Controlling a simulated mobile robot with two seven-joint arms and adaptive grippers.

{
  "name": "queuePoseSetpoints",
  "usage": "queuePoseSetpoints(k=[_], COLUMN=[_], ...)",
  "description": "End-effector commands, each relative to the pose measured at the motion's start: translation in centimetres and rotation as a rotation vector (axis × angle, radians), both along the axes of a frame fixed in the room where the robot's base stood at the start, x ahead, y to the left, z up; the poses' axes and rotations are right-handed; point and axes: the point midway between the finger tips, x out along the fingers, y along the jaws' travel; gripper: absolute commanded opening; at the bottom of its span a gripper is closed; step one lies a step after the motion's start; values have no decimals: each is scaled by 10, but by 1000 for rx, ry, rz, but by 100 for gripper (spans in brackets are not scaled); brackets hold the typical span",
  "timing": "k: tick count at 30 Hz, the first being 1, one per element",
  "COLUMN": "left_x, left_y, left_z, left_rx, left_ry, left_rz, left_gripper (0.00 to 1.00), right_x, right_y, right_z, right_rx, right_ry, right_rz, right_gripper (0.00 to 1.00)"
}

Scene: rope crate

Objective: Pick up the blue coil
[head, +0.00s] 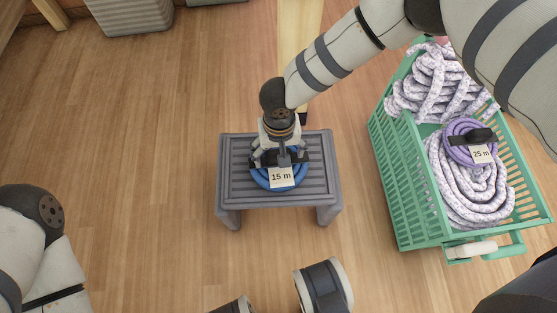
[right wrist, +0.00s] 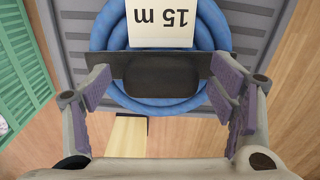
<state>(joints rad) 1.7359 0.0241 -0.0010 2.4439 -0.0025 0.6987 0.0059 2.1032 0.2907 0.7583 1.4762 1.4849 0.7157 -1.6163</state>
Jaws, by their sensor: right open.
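The blue coil (head: 262,181) lies flat on a small grey slatted stool (head: 231,164), with a white "15 m" tag and a dark strap across it. My right gripper (head: 281,158) is over the coil from above, partly hiding its far side. In the right wrist view the coil (right wrist: 105,40) shows with its strap block (right wrist: 162,76) between the open fingers (right wrist: 165,95). The fingers stand apart on either side of the block, and nothing is gripped. My left gripper is not in view; only part of my left arm shows at lower left.
A green crate (head: 401,190) stands at right, holding white speckled rope (head: 465,205) and a purple coil (head: 458,150) tagged "25 m". A grey woven container (head: 130,18) stands at the top left. Wooden floor left of the stool is clear.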

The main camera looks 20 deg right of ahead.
Motion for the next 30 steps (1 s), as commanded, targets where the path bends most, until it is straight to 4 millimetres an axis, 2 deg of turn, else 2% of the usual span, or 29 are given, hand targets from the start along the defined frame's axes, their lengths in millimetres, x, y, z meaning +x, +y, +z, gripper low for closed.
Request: queuePoseSetpoints(k=[7,15,24,28,30], left_x=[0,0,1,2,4], left_y=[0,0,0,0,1], left_z=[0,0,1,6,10], left_rx=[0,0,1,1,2], left_ry=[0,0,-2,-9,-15], left_rz=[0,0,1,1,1], left_gripper=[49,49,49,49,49], right_x=[0,0,1,1,1], right_y=[0,0,0,0,-1], right_z=[-2,-2,2,20,37], right_rx=[0,0,0,0,0], right_ry=[-1,0,-2,-3,-5], right_rz=[1,1,0,1,0], right_gripper=[75,15,15,15,15])
